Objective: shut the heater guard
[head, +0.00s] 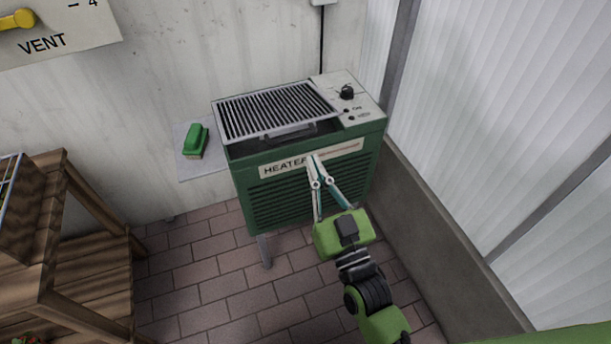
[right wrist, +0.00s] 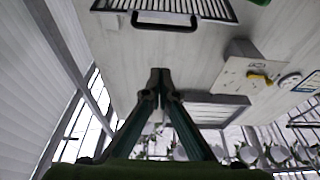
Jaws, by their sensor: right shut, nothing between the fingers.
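The green heater (head: 305,195) stands against the wall, with a label across its front. Its guard (head: 275,108), a grille of pale metal bars, is over the top. The guard's front edge looks raised, with a dark gap and the handle (head: 290,133) showing below it. The handle also shows at the top of the right wrist view (right wrist: 165,22), with the guard's bars (right wrist: 216,9) beside it. My right gripper (head: 314,160) is shut and empty in front of the heater's label, below the handle. Whether it touches the heater I cannot tell. My left gripper is out of view.
A green brush (head: 195,141) lies on a pale shelf (head: 200,172) left of the heater. A control panel with a black knob (head: 347,92) is at the heater's right. A wooden bench (head: 70,250) stands at left; a low wall (head: 440,215) runs along the right.

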